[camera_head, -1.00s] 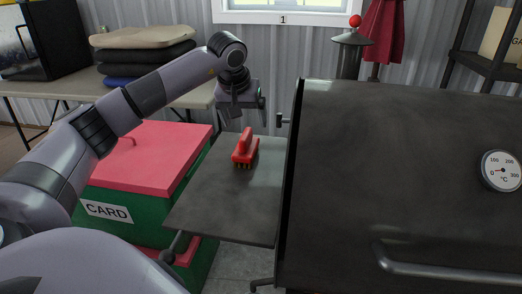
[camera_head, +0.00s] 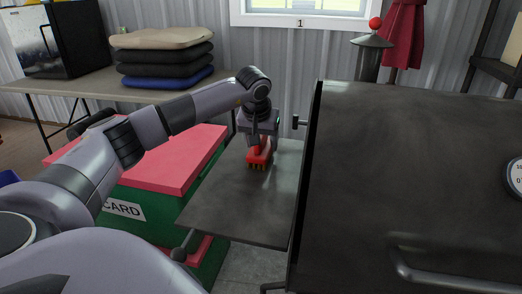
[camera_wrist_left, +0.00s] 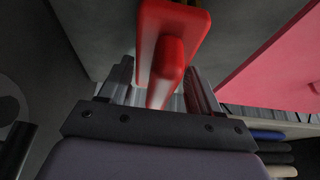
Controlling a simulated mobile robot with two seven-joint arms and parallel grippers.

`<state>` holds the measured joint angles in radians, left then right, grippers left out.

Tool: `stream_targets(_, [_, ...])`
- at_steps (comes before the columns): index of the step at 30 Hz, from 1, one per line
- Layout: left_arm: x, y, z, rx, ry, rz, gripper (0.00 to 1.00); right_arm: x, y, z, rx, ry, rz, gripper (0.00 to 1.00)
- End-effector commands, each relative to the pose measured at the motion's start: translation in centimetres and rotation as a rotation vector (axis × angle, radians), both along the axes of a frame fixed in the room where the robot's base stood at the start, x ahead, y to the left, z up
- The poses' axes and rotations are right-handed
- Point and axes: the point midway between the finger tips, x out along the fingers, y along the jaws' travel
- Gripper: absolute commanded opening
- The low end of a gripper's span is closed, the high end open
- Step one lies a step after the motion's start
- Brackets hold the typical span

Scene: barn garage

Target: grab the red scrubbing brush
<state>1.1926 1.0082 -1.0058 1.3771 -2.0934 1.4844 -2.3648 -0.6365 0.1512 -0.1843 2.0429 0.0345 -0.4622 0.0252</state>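The red scrubbing brush (camera_head: 261,158) sits on the dark side shelf (camera_head: 235,212) of the grill, bristles down. My left gripper (camera_head: 258,138) is right above it, pointing down and hiding its upper part in the head view. In the left wrist view the brush (camera_wrist_left: 172,40) shows its red handle between the two fingers of my left gripper (camera_wrist_left: 163,85). The fingers are apart, with a gap visible on each side of the handle, so the gripper is open around it. My right gripper is in neither view.
The large dark grill (camera_head: 410,180) stands just right of the shelf. A green box with a red lid (camera_head: 165,165) stands to the left, below my left arm. A table (camera_head: 75,88) with stacked cushions (camera_head: 165,55) is behind. The front of the shelf is clear.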

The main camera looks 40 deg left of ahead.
Motion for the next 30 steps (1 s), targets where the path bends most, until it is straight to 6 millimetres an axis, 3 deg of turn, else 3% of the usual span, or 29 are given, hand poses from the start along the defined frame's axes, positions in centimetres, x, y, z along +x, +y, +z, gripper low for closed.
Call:
stream_targets(1, [0.0,0.0,0.0,0.0,0.0,0.0,0.46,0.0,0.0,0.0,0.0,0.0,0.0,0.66])
stream_targets(3, [0.0,0.0,0.0,0.0,0.0,0.0,0.23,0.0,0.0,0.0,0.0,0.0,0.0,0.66])
stream_targets(17, [0.1,0.0,1.3,-0.002,-0.004,0.001,0.23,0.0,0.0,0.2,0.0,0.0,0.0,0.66])
stream_targets(23, [0.1,0.0,4.7,-0.001,-0.008,0.001,0.23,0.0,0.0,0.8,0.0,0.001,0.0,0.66])
stream_targets(30, [0.1,-0.1,11.3,-0.002,-0.008,0.001,0.23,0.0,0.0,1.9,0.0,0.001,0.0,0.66])
